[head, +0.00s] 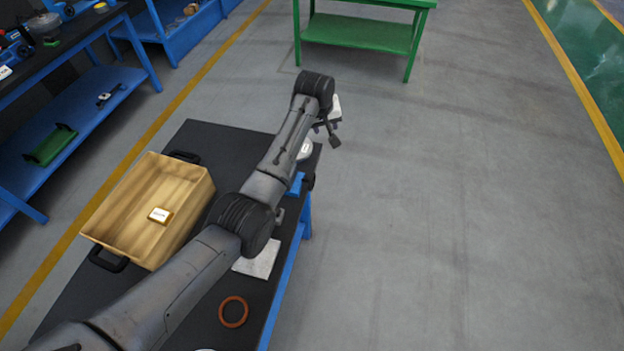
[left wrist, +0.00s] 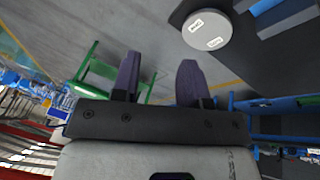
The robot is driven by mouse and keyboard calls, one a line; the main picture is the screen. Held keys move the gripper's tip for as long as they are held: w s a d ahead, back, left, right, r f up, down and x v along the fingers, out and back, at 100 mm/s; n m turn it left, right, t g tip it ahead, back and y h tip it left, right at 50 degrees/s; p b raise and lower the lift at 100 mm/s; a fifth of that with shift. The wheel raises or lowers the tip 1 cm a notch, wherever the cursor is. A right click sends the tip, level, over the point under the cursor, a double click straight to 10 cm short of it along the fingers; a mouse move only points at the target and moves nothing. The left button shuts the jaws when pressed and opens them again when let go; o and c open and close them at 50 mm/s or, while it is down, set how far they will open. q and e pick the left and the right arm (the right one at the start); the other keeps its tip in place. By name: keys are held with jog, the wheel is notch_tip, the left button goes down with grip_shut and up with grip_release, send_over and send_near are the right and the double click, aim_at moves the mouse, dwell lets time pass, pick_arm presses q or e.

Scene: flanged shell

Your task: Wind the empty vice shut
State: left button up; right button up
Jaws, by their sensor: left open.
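A blue part that looks like the vice (head: 296,184) stands at the right edge of the dark bench, mostly hidden behind my left arm. A blue and grey part of it seems to show at the top right of the left wrist view (left wrist: 285,18). Its jaws and handle cannot be made out clearly. My left gripper (head: 333,133) is past the bench's far right corner, over the floor. In the left wrist view its two dark fingers (left wrist: 158,82) are apart with nothing between them. My right gripper is in neither view.
A pale labelled disc (head: 305,149) lies at the bench's far right corner, near the left gripper. A wooden box (head: 128,205) holds a small labelled block (head: 160,215). A pale plate (head: 258,262) and an orange ring (head: 233,312) lie nearer. Floor to the right is clear.

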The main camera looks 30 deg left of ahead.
aim_at(312, 176)
pick_arm(q)
jog(key=s+f+m+g+b, duration=0.1)
jog(key=f, duration=0.4)
jog(key=s+a+f+m+g+b, duration=0.1)
jog(key=s+f+m, duration=0.1)
jog(key=f, duration=0.4)
jog(key=s+f+m+g+b, duration=0.1)
jog(key=s+f+g, duration=0.1)
jog(key=f, duration=0.3)
jog(key=shift+s+a+f+b, duration=0.15)
jog(key=shift+a+f+b, duration=0.05)
jog(key=shift+f+b, duration=0.1)
jog(key=shift+f, duration=0.55)
jog(key=shift+c, duration=0.2)
grip_shut()
